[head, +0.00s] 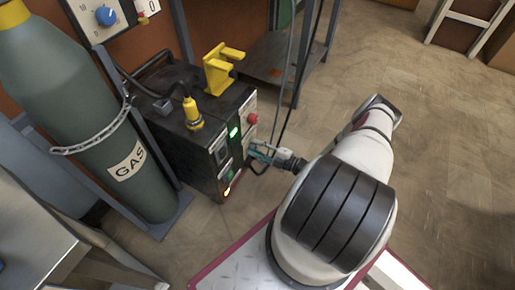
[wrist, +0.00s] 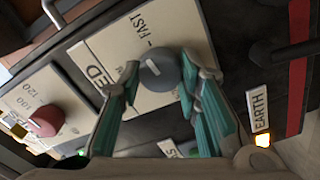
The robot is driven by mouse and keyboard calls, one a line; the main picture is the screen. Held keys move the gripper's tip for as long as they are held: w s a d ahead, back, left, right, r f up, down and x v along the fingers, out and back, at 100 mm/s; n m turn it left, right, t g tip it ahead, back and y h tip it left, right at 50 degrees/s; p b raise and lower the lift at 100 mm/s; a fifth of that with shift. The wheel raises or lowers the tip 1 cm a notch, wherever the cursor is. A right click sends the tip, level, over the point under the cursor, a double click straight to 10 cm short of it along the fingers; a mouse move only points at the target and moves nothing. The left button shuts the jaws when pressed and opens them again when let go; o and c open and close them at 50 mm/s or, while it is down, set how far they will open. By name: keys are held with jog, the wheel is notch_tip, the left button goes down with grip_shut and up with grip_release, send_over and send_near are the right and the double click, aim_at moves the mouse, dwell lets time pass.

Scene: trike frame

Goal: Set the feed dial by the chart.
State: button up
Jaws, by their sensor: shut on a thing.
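The feed dial (wrist: 158,72) is a round grey knob with a white pointer line, on a cream plate reading "FAST" and, partly hidden, "ED". The pointer is tilted towards the picture's upper left. My gripper (wrist: 160,76) has its teal-padded fingers on both sides of the dial, shut on it. In the head view my gripper (head: 264,155) is at the front panel of the black machine (head: 203,142), and hides the dial there. I cannot make out a chart in either view.
A red knob (wrist: 45,120) on a numbered plate is beside the dial. An "EARTH" label (wrist: 259,109) and a black handle-like part (wrist: 285,54) are on the other side. A green gas cylinder (head: 75,100) stands left of the machine. Cables hang behind my gripper. Floor at right is clear.

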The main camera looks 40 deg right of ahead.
jog(key=shift+d+m, duration=0.1)
jog(key=shift+m, duration=0.6)
jog(key=o, duration=1.1)
jog(key=shift+o, duration=0.2)
jog(key=v, duration=1.2)
jog(key=shift+r, duration=0.1)
